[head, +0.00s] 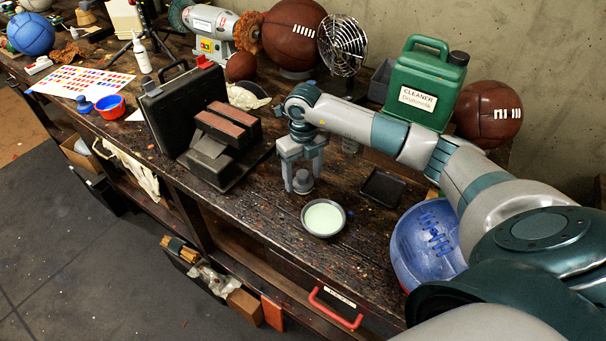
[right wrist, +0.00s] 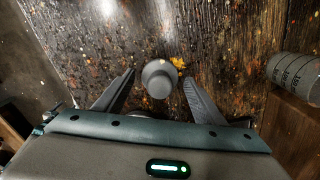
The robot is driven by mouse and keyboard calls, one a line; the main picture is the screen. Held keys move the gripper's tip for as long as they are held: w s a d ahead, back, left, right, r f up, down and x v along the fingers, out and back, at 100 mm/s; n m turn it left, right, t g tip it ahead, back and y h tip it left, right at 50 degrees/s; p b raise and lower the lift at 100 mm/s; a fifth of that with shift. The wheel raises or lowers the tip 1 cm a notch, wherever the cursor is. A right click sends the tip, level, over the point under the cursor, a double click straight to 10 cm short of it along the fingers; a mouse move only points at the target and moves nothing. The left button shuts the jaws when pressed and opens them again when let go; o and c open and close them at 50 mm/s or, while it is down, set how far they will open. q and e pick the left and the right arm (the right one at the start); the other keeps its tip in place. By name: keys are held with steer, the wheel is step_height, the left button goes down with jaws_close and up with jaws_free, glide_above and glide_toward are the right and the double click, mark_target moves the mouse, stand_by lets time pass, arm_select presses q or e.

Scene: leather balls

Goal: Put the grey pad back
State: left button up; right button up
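The grey pad (head: 303,182), a small round piece with a knob-like top, stands on the dark wooden bench. In the right wrist view the pad (right wrist: 159,79) shows from above as a grey disc. My right gripper (head: 302,186) points down over it, with a finger on either side. In the right wrist view the gripper (right wrist: 158,80) is open, with a gap between each finger and the pad. A round grey dish (head: 344,229) of pale green stuff stands just to the pad's right. A small black tray (head: 382,188) lies farther right. My left gripper is not in view.
A black case and block with reddish pads (head: 226,126) stands left of my right gripper. A green cleaner jug (head: 424,85) and leather balls stand behind my right arm. A blue ball (head: 428,245) sits at right. A marked cylinder (right wrist: 296,76) shows in the wrist view.

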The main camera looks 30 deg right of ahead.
mark_target(303, 173)
steer(key=shift+r, duration=0.2)
steer(key=shift+r, duration=0.55)
step_height(303, 173, up, 11)
steer(key=b, duration=0.4)
stand_by(0.5)
